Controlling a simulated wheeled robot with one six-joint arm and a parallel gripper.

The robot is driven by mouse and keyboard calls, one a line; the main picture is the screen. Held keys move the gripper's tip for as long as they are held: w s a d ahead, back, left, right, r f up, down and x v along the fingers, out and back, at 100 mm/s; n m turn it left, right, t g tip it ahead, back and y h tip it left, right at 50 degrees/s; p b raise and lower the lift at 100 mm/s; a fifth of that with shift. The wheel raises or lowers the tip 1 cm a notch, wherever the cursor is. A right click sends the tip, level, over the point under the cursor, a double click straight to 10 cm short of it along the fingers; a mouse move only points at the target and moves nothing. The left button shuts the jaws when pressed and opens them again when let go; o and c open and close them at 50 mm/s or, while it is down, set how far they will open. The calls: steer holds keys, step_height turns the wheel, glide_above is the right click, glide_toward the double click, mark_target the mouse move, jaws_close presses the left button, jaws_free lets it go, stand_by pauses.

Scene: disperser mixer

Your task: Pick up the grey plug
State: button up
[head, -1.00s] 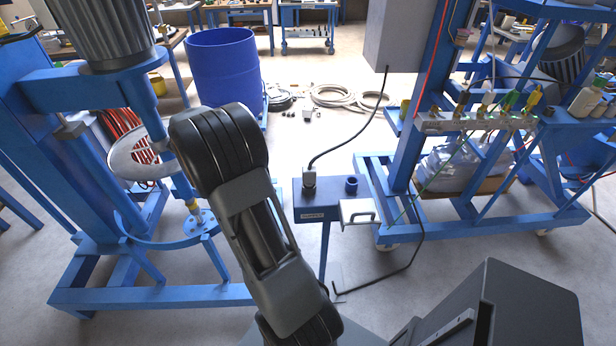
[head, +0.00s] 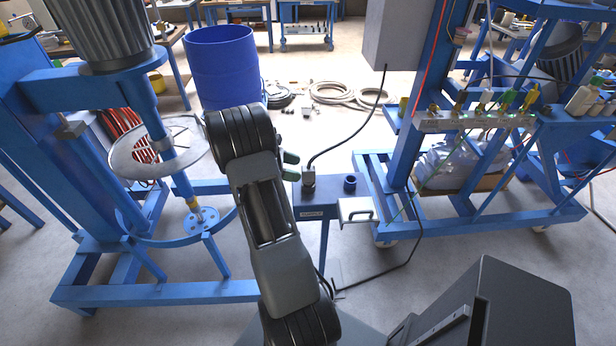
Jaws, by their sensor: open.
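The grey plug (head: 308,179) stands upright on the left part of a small blue stand (head: 316,197), with a black cable (head: 350,147) rising from its top. My gripper (head: 293,166) shows only its greenish fingertips, sticking out to the right from behind my dark wrist. The fingers are open and appear just left of and slightly above the plug in the picture, apart from it. The rest of the gripper is hidden behind my arm.
A blue round socket (head: 350,184) sits right of the plug. A metal bracket (head: 357,211) is on the stand's front right. A blue mixer frame (head: 150,290) stands left, a blue wheeled frame (head: 470,215) right. The cable runs up to a grey box (head: 391,35).

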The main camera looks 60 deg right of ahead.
mark_target(309, 171)
steer(key=shift+p+x, duration=0.6)
steer(key=shift+x, duration=2)
steer(key=shift+d, duration=0.1)
steer(key=shift+w, duration=0.1)
steer(key=c, duration=1.1)
